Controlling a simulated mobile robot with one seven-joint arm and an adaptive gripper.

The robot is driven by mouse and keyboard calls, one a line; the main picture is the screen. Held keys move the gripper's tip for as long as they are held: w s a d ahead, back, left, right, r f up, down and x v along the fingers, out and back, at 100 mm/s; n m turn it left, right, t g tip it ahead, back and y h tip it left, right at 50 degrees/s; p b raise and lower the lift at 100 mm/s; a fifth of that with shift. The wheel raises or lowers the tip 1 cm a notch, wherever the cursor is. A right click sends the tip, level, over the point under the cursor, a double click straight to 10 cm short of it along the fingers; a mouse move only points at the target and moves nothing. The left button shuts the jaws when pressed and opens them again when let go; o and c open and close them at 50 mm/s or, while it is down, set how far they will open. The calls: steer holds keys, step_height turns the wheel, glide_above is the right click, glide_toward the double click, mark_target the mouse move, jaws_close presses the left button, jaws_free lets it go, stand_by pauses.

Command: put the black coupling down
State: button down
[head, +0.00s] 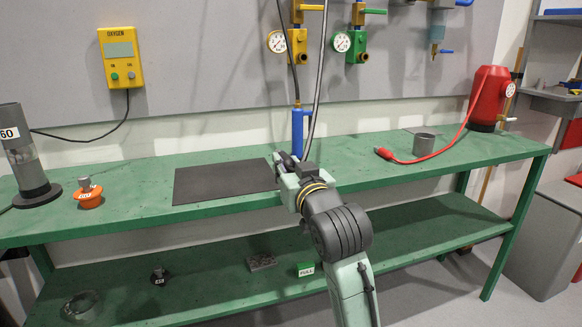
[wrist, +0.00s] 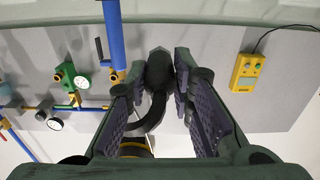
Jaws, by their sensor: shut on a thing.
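The black coupling (wrist: 158,72) shows in the wrist view as a dark rounded piece between the two fingertips. A dark curved hose-like piece hangs from it. My gripper (wrist: 163,85) is shut on it, with a finger pad on either side. In the head view my gripper (head: 287,162) is over the green bench (head: 400,148), by the right edge of a dark flat mat (head: 225,182). The coupling itself is hard to make out there, mostly hidden by the gripper. A grey hose (head: 319,80) comes down from above to the gripper.
An orange disc (head: 89,195) and a grey canister (head: 27,165) are at the left. The mat is bare.

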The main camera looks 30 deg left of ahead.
steer(key=w+a+f+p, duration=0.1)
steer(key=w, duration=0.2)
steer(key=w+a+f, duration=0.1)
steer(key=w+a, duration=0.1)
steer(key=w, duration=0.1)
steer(key=w+a+f+p, duration=0.1)
steer(key=w+a+f, duration=0.1)
steer(key=w, duration=0.1)
steer(key=shift+w+a+p, duration=0.1)
steer(key=shift+w+p, duration=0.2)
steer(key=shift+w, duration=0.1)
steer(key=shift+f, duration=0.25)
steer(key=shift+f, duration=0.1)
steer(key=shift+f+b, duration=0.4)
steer(key=shift+f, duration=0.1)
steer(key=c, duration=1.4)
jaws_free()
